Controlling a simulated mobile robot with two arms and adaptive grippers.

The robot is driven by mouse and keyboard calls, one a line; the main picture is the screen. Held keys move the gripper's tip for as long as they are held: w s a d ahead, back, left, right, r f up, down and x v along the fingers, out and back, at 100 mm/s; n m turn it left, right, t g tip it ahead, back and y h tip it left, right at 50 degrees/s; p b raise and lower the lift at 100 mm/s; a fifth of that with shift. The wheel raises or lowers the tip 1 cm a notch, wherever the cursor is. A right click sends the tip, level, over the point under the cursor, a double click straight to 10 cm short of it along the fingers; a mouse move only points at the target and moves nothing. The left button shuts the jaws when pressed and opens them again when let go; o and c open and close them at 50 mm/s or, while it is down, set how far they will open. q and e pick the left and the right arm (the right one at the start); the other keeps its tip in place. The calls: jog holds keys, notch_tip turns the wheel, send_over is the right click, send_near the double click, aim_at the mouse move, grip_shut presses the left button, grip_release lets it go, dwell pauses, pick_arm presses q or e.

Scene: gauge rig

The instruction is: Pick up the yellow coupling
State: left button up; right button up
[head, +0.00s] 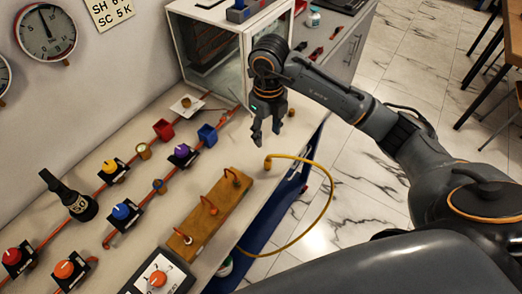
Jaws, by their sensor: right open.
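The yellow coupling (268,163) is the small upright end of a yellow hose (325,205). It stands on the bench top near the front edge. The hose arcs from it out over the edge and back toward the bench lower down, where its other end is hard to make out. My right gripper (266,138) points down with its fingers apart and nothing between them. In the picture it is just above the coupling and apart from it; the exact height gap is hard to tell. My left gripper is out of view.
A wooden block (212,210) with several orange hooks lies left of the coupling. A glass-fronted cabinet (225,55) stands behind my right gripper. Tiled floor lies beyond the bench edge.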

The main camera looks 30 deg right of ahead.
aim_at(269, 157)
jog(key=f, duration=0.2)
jog(key=f+p, duration=0.1)
jog(key=f, duration=0.2)
jog(key=f+p, duration=0.1)
jog(key=f, duration=0.1)
jog(key=shift+s+f, duration=0.3)
jog(key=shift+f, duration=0.1)
jog(key=shift+w+f, duration=0.1)
jog(key=shift+f, duration=0.15)
jog(key=f, duration=0.1)
jog(key=f+p, duration=0.1)
jog(key=f, duration=0.1)
jog(key=f+p, duration=0.1)
jog(key=shift+d+f, duration=0.35)
jog(key=shift+f, duration=0.05)
jog(key=shift+w+f, duration=0.1)
jog(key=shift+f, duration=0.15)
grip_shut()
